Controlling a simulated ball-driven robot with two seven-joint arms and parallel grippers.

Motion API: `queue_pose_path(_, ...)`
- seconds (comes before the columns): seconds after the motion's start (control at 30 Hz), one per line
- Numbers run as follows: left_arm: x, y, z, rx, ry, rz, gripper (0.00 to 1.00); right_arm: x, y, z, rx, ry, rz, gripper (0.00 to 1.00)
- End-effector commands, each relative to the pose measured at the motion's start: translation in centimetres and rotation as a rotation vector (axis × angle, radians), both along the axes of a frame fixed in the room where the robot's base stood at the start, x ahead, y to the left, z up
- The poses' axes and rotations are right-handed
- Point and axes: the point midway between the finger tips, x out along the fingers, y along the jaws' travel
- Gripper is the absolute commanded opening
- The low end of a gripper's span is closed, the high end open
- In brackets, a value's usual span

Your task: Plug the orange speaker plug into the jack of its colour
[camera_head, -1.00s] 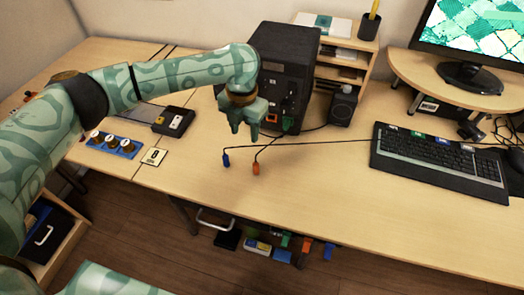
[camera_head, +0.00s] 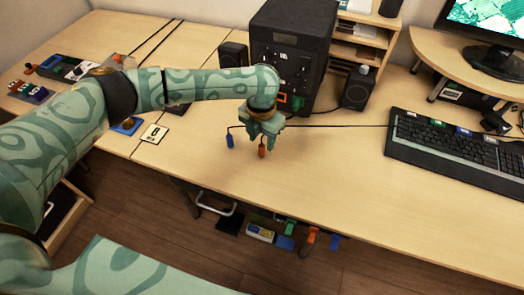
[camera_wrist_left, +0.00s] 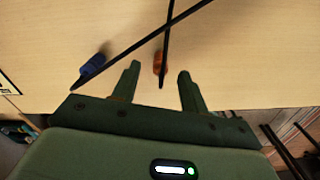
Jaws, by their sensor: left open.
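The orange plug (camera_head: 262,151) is on the bare desk, on the end of a dark cable. It also shows in the wrist view (camera_wrist_left: 159,62), partly behind the cable. The blue plug (camera_head: 230,141) is just left of it. My left gripper (camera_head: 262,141) is open above the orange plug. In the wrist view the plug shows between its two fingertips (camera_wrist_left: 160,72), with no grip on it. The black tower (camera_head: 292,50) stands behind the gripper. An orange patch (camera_head: 282,101) shows low on its panel; whether it is the jack is too small to tell. My right gripper is out of view.
Small speakers (camera_head: 357,90) and (camera_head: 233,56) flank the tower. The keyboard (camera_head: 460,148) is at right, and a number card (camera_head: 154,133) at left. The desk in front of the plugs is clear.

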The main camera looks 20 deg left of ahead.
Motion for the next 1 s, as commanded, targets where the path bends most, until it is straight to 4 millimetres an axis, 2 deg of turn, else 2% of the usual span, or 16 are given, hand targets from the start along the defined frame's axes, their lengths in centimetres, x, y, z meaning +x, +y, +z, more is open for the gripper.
queue_pose_path(0.03,0.0,-0.1,-1.5,0.002,0.004,-0.001,0.44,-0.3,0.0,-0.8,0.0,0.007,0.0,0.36)
queue_pose_path(0.13,0.0,0.0,-3.1,0.002,0.004,0.002,0.44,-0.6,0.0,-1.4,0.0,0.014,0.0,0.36)
queue_pose_path(0.37,0.0,-0.1,-3.2,0.0,0.001,0.001,0.44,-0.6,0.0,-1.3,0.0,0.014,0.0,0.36)
queue_pose_path(0.4,0.0,-0.1,-3.2,0.0,0.001,0.001,0.41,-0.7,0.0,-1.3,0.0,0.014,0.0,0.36)
queue_pose_path(0.53,0.0,-0.1,-3.2,0.001,0.002,0.001,0.05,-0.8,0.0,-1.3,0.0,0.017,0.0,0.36)
queue_pose_path(0.57,0.0,-0.1,-3.2,0.001,0.002,0.001,0.0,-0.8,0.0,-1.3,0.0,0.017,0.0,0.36)
queue_pose_path(0.87,0.0,-0.1,-3.2,0.002,0.002,0.001,0.0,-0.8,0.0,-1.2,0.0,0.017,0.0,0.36)
queue_pose_path(1.0,0.0,-0.1,-2.2,0.001,0.0,0.001,0.0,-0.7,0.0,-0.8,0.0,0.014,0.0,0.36)
